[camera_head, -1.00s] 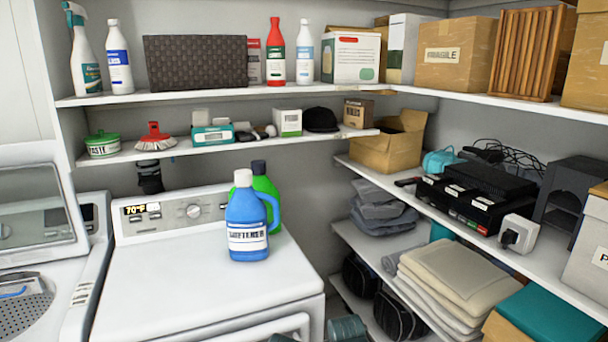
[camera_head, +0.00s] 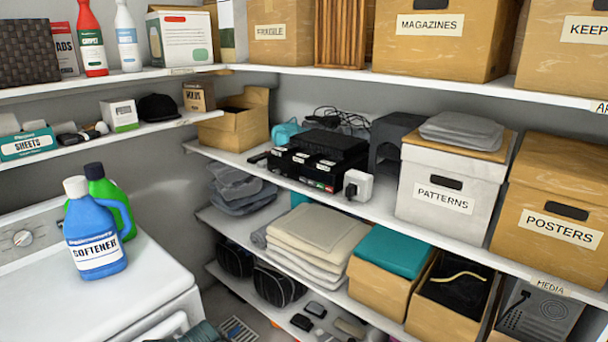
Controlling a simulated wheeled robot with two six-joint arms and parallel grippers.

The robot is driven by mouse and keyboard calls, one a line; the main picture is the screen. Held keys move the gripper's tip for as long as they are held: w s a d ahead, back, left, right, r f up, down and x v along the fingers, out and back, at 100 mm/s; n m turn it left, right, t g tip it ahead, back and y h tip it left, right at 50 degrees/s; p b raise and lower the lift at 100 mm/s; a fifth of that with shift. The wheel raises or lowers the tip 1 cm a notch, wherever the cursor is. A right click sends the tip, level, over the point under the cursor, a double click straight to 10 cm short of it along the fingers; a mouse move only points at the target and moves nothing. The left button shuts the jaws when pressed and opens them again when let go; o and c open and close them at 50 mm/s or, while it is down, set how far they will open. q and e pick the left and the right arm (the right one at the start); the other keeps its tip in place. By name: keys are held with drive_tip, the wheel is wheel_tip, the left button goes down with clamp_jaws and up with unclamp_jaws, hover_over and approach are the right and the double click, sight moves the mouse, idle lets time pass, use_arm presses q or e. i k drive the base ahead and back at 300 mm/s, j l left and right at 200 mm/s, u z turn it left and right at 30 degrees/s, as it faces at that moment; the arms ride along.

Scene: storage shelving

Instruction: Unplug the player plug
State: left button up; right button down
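A stack of black electronic boxes (camera_head: 318,160) sits on the middle shelf on the right wall. I cannot tell which of them is the player. A white socket block (camera_head: 363,181) stands at the shelf's front edge, just right of the stack. A dark grey plug (camera_head: 350,190) appears seated in its front face; any cord from it is too small to make out. Black cables (camera_head: 340,117) lie tangled behind the stack. Neither of my grippers is in view.
A dark cubby-like box (camera_head: 392,140) and a white patterns box (camera_head: 440,190) stand right of the socket. An open cardboard box (camera_head: 235,122) is left of the stack. Folded towels (camera_head: 315,233) lie below. A washer (camera_head: 100,290) with detergent bottles stands at left.

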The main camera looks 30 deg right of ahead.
sight(352, 190)
drive_tip(key=k+z, duration=0.1)
drive_tip(key=z, duration=1.15)
